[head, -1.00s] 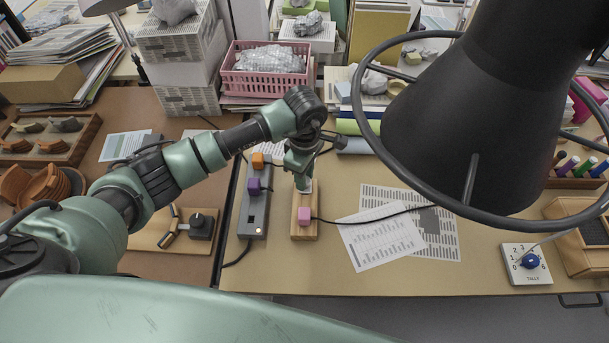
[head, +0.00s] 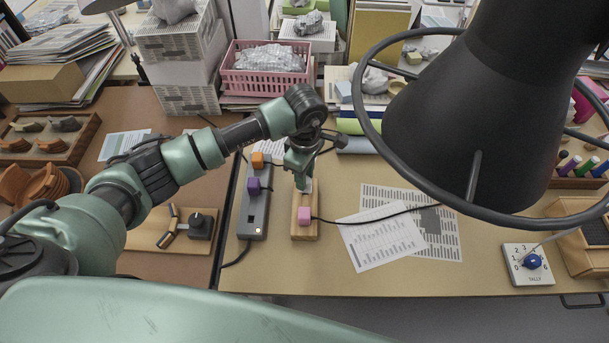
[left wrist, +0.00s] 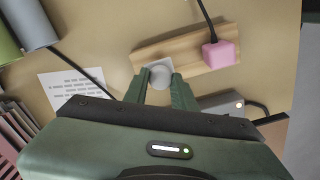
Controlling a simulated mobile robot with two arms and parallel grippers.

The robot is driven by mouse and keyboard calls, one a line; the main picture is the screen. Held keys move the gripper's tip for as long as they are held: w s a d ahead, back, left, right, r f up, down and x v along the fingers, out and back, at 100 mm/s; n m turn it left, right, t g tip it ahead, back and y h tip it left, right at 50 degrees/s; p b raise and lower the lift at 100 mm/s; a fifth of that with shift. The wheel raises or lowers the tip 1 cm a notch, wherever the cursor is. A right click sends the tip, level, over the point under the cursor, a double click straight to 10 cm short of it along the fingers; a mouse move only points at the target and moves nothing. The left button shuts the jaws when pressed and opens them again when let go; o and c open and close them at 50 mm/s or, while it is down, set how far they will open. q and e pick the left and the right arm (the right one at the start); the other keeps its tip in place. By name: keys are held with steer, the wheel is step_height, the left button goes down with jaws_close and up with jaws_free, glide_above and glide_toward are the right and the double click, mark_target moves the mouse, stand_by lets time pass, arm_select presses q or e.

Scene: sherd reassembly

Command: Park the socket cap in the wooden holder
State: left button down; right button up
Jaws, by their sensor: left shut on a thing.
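The socket cap (left wrist: 160,76) is a pale round piece between the fingertips of my left gripper (left wrist: 161,80) in the left wrist view. The gripper is shut on it. The wooden holder (head: 304,234) is a narrow light-brown block on the desk, and it also shows in the left wrist view (left wrist: 185,47). In the head view my left gripper (head: 304,186) points down over the holder's far end. A pink plug (head: 304,217) with a black cable sits at the holder's near end. I cannot tell whether the cap is seated in the holder. My right gripper is not in view.
A grey power strip (head: 253,212) with a purple plug (head: 253,186) and an orange plug (head: 257,160) lies left of the holder. Printed sheets (head: 382,237) lie to the right under the pink plug's cable. A large black lamp shade (head: 465,120) hangs at right.

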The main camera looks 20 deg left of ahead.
arm_select(q)
steer(key=shift+f+b, duration=0.95)
steer(key=shift+f, duration=0.05)
stand_by(0.9)
steer(key=c, duration=0.7)
jaws_free()
steer(key=shift+o, duration=0.2)
steer(key=shift+r, duration=0.2)
steer(key=shift+r+p, duration=2.25)
steer(key=shift+r, duration=1.65)
